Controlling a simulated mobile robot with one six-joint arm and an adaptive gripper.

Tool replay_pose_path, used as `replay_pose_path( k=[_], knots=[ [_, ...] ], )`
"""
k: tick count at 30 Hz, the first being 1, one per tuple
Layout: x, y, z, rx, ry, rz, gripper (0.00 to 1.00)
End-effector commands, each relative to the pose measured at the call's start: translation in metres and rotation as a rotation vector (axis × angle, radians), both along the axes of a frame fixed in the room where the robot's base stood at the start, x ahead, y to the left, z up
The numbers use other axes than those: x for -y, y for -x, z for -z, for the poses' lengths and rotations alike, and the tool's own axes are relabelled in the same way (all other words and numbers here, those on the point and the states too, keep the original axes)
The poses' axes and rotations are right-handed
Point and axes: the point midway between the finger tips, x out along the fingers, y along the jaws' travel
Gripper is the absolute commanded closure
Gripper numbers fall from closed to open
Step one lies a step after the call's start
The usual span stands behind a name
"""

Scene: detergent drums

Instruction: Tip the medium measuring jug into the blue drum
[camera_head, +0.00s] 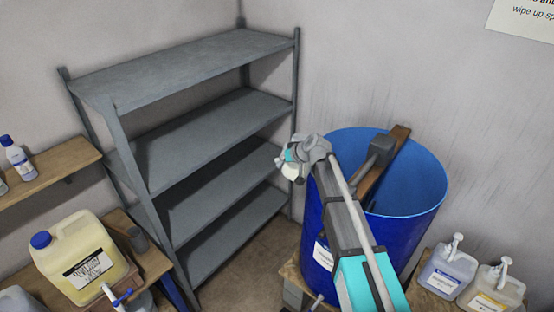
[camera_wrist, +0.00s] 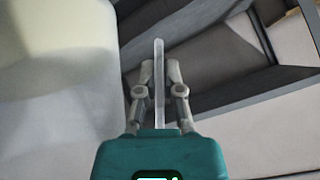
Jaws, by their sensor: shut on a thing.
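The blue drum (camera_head: 415,235) stands open-topped at the right in the head view. My arm reaches in front of it, with my gripper at its upper left rim. In the wrist view my gripper (camera_wrist: 160,78) is shut on a thin pale upright strip, which looks like the edge of a jug's handle. A large whitish body (camera_wrist: 60,70), seemingly the measuring jug, fills the left of that view. In the head view only a small white part (camera_head: 290,171) shows below my wrist; the rest is hidden. Its tilt and contents cannot be told.
Pump bottles (camera_head: 447,270) stand at right.

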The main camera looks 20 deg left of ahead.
Motion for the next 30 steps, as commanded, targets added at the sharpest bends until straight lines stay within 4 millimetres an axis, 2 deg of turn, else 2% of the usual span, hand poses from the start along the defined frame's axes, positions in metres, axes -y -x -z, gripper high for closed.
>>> replay_pose_path(
  k=[11, 25, 30],
  knots=[
    [0.007, -0.010, -0.005, -0.081, -0.074, 0.002, 1.00],
    [0.024, -0.030, -0.017, -0.296, -0.265, 0.000, 1.00],
    [0.023, -0.027, -0.019, -0.300, -0.266, -0.002, 1.00]
  ],
)
